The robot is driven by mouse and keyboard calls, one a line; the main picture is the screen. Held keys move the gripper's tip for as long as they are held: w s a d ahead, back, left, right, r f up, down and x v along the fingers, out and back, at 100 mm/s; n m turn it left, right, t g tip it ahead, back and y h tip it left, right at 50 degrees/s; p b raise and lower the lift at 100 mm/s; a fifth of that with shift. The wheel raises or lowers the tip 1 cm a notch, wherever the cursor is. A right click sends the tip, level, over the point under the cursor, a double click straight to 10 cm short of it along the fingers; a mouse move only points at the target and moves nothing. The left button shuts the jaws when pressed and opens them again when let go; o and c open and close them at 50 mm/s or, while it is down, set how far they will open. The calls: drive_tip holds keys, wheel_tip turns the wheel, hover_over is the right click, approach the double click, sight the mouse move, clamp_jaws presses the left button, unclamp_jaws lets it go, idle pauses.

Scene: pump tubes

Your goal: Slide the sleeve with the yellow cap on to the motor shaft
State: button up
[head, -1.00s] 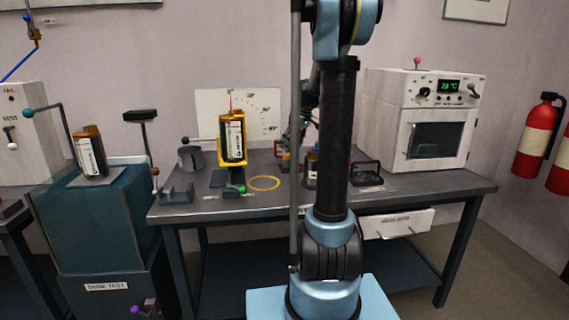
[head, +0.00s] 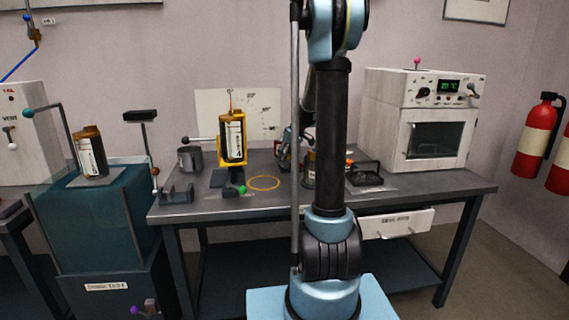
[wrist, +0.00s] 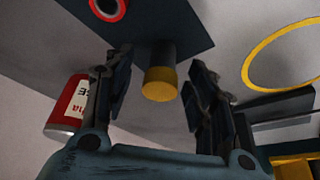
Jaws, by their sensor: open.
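In the wrist view, a short dark sleeve with a yellow cap (wrist: 159,85) stands out from a dark plate, between the two fingers of my gripper (wrist: 160,64). The fingers are open, one on each side of it, with visible gaps; I see no contact. In the head view my gripper is mostly hidden behind my arm, low over the middle of the bench, and I cannot make out the sleeve there. A dark labelled cylinder (head: 232,139) sits in a yellow bracket at left of centre. I cannot identify the motor shaft for certain.
The wrist view shows a red ring (wrist: 108,6), a red can (wrist: 68,106) beside one finger and a yellow circle (wrist: 281,52). On the bench (head: 225,208) are a grey cup (head: 190,159) and a dark rack (head: 366,177). A white oven (head: 416,118) stands at right.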

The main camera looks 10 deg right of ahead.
clamp_jaws()
